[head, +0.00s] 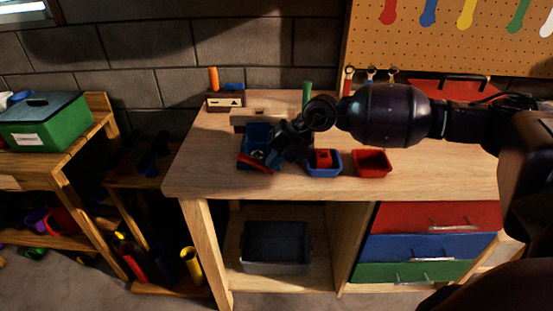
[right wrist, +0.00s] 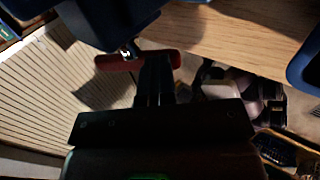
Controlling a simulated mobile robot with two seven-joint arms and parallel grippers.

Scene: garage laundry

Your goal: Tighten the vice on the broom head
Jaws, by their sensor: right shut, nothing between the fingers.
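The blue vice (head: 254,134) stands at the left part of the workbench top. Its red handle bar (head: 257,166) sticks out at the front edge; in the right wrist view the handle (right wrist: 110,62) lies crosswise below the blue vice body (right wrist: 112,18). A tan block that looks like the broom head (head: 243,118) lies at the vice's top; my arm partly hides it. My right gripper (head: 274,158) is at the vice's front right. Its fingers (right wrist: 155,62) are shut and empty, close against the handle; contact cannot be told. My left gripper is out of view.
A blue bin (head: 324,170) and a red bin (head: 372,163) stand right of the vice, near my wrist. A caddy (head: 226,101) stands behind it. A dark box (head: 275,247) sits on the shelf below. Bench top right of the bins looks clear.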

